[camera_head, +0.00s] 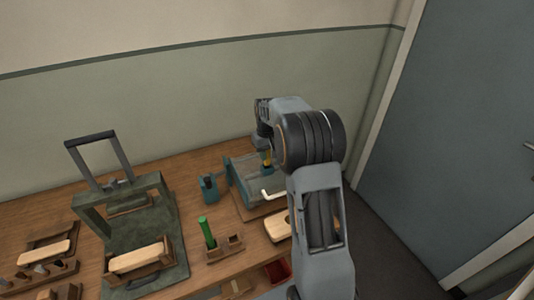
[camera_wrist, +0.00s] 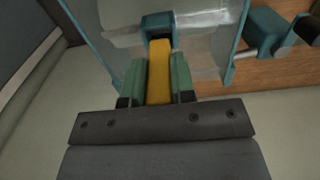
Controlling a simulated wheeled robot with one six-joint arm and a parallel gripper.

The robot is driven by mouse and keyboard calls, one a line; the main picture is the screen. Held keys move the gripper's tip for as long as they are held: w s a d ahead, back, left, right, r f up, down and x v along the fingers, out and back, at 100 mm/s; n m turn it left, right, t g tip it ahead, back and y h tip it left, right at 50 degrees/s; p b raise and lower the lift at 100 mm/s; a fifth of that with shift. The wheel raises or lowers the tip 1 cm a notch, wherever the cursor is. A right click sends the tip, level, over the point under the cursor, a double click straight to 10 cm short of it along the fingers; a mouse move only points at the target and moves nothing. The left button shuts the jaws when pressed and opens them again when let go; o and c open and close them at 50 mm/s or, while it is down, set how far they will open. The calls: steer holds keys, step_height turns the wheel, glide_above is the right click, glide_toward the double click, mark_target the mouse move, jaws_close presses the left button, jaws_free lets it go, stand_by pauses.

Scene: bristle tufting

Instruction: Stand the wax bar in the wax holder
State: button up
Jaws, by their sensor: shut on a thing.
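My gripper (camera_wrist: 158,84) is shut on a yellow bar, which I take to be the wax bar (camera_wrist: 158,65). The bar lies between the two green finger pads and reaches past them. Its far end meets a small teal socket (camera_wrist: 158,20) on the teal-framed fixture; I cannot tell how deep it sits. In the head view a little of the wax bar (camera_head: 267,157) shows below my gripper, at the back of the teal-framed fixture (camera_head: 240,184). My arm hides part of this spot. I cannot tell for sure whether the teal socket is the wax holder.
A small teal clamp (camera_head: 209,187) stands left of the fixture. A wooden block (camera_head: 228,248) with a green bar (camera_head: 207,232) stands in front. A dark green press (camera_head: 155,222) and wooden brush blanks (camera_head: 140,259) fill the left of the bench. The wall is close behind.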

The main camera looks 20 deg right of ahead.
mark_target(267, 165)
steer(key=shift+f+b, duration=1.25)
steer(key=shift+f, duration=0.8)
steer(key=o, duration=1)
steer(key=shift+o, duration=0.4)
steer(key=shift+f, duration=0.1)
steer(key=o, duration=0.3)
steer(key=shift+r+p, duration=2.6)
steer(key=shift+r, duration=0.95)
